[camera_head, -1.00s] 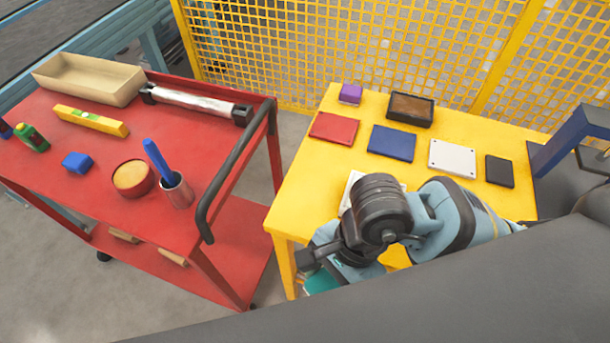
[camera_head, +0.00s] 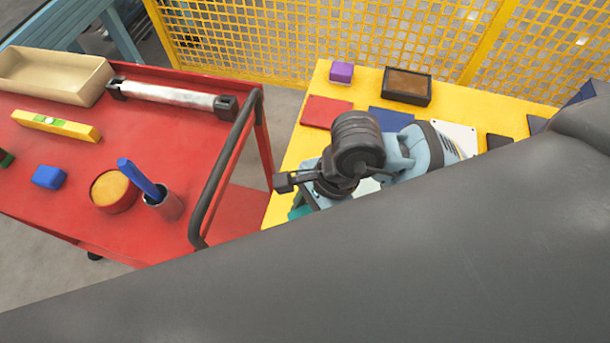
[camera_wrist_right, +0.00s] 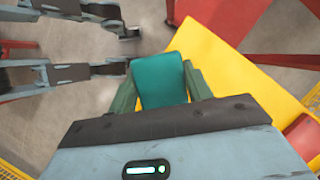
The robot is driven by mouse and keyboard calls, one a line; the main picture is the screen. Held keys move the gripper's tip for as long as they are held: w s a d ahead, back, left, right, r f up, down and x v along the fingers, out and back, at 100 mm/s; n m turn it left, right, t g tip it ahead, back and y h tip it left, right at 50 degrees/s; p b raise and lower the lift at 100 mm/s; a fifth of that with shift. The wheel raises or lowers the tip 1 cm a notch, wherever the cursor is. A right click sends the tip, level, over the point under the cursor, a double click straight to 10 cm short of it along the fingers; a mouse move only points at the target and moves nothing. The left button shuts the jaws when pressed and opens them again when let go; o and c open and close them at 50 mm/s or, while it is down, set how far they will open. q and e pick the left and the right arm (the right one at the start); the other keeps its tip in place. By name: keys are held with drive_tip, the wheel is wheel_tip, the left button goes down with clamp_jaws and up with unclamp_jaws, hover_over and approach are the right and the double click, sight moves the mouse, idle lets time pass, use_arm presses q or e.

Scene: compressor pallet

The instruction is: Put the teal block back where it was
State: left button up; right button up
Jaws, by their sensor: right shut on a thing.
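The teal block (camera_wrist_right: 160,80) sits between the two fingers of my right gripper (camera_wrist_right: 163,88) in the right wrist view. The gripper is shut on it. In the head view only a small teal piece (camera_head: 300,211) shows below my right gripper, at the left edge of the yellow table (camera_head: 288,160). My right wrist and arm hide most of it and the table top around it. In the wrist view the block is over or beside the table edge; I cannot tell its height.
On the table are a red pad (camera_head: 325,112), a blue pad (camera_head: 391,118), a white pad (camera_head: 459,136), a purple block (camera_head: 341,72) and a dark tray (camera_head: 407,86). The red cart (camera_head: 140,150), with its black handle (camera_head: 222,170), stands close on the left. Yellow mesh (camera_head: 330,30) stands behind.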

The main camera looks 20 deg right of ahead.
drive_tip(key=w+d, duration=0.1)
drive_tip(key=w, duration=0.5)
drive_tip(key=w+d+f, duration=0.1)
drive_tip(key=w, duration=0.2)
drive_tip(key=shift+w+d, duration=0.3)
drive_tip(key=shift+d, duration=0.05)
drive_tip(key=shift+w+f, duration=0.15)
drive_tip(key=shift+w, duration=0.1)
drive_tip(key=shift+f+p, duration=0.35)
drive_tip(key=shift+f, duration=1.2)
drive_tip(key=shift+d+f, duration=0.1)
drive_tip(key=shift+f, duration=0.15)
drive_tip(key=o, duration=0.9)
drive_tip(key=shift+o, duration=0.2)
drive_tip(key=v, duration=1.2)
drive_tip(key=shift+r, duration=0.3)
